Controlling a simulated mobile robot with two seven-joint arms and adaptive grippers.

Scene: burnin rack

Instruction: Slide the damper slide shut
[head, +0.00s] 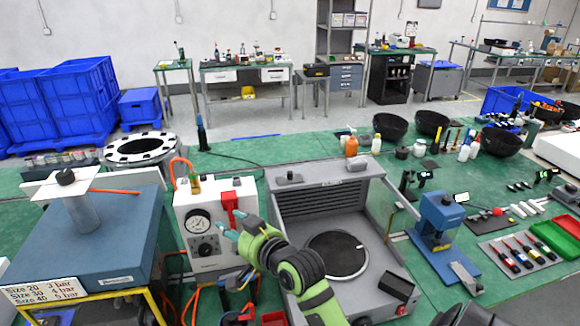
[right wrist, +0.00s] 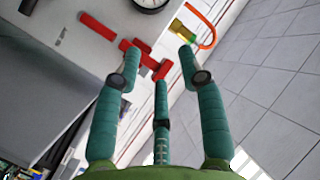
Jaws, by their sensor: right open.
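A white control box (head: 216,218) with a round gauge (head: 197,224) and a dark knob carries a red handle (head: 229,203) on its front. My right gripper (head: 236,228) is in front of this box, close to the red handle. In the right wrist view the red handle (right wrist: 150,62) lies beyond the open teal fingers, which do not close on anything. Contact cannot be told. A small dark knob on a plate (head: 289,178) sits on top of the grey open-fronted cabinet (head: 330,208); whether it is the damper slide is unclear. My left gripper is not in view.
A blue-grey block with a post (head: 95,240) stands left of the control box. A blue press (head: 437,225) and a tool tray (head: 515,252) stand to the right. Bare green surface shows in between.

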